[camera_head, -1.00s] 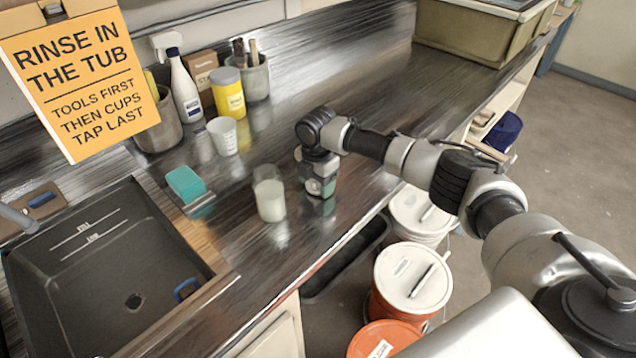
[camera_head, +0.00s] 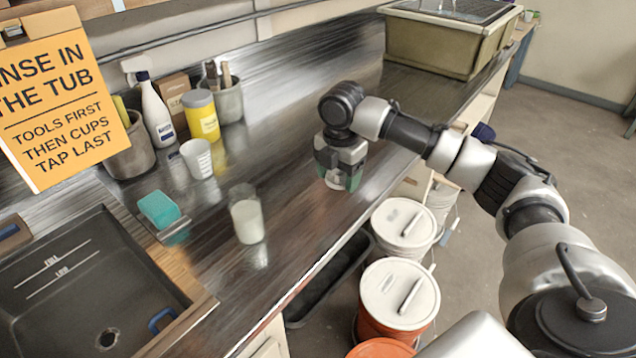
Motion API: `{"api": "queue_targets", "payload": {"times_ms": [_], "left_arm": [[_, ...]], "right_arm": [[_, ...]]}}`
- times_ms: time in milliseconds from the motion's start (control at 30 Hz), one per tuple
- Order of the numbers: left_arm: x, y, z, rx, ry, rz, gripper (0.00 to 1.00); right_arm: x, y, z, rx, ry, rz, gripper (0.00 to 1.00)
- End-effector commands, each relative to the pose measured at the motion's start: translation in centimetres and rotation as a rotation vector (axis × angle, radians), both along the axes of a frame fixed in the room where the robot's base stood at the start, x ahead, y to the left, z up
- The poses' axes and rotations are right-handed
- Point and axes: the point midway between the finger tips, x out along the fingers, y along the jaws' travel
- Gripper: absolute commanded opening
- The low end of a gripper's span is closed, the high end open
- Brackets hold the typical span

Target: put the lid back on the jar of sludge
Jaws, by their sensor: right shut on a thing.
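My right gripper (camera_head: 338,172) points down over the steel counter, right of the glass with pale contents. It is shut on a small green-tinted jar (camera_head: 346,182), which is mostly hidden by the fingers. I cannot tell whether the jar touches the counter, and I cannot make out a separate lid. The clear glass (camera_head: 247,219) with pale contents stands upright and uncovered. My left gripper is not in view.
A white measuring cup (camera_head: 197,158), a yellow canister (camera_head: 202,115) and a white spray bottle (camera_head: 157,112) stand toward the wall. A teal sponge (camera_head: 159,209) lies beside the sink (camera_head: 55,290). Lidded buckets (camera_head: 400,293) stand below the counter's front edge.

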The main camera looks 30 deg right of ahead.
Motion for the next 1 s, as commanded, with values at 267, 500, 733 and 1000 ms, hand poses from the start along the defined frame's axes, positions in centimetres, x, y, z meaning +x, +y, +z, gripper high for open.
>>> {"api": "queue_targets", "payload": {"times_ms": [267, 500, 733, 1000], "left_arm": [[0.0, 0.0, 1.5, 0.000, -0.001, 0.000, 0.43], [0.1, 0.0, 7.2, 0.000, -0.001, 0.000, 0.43], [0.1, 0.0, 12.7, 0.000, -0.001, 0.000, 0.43], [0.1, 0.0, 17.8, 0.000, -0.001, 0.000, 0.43]], "right_arm": [[-0.5, 0.1, 1.9, 0.005, 0.002, 0.000, 0.42], [1.8, 4.9, 4.8, 0.016, 0.009, -0.004, 0.42], [3.7, 10.8, 7.4, 0.016, 0.011, -0.006, 0.42], [4.9, 17.1, 10.0, 0.007, 0.007, -0.002, 0.42]]}}
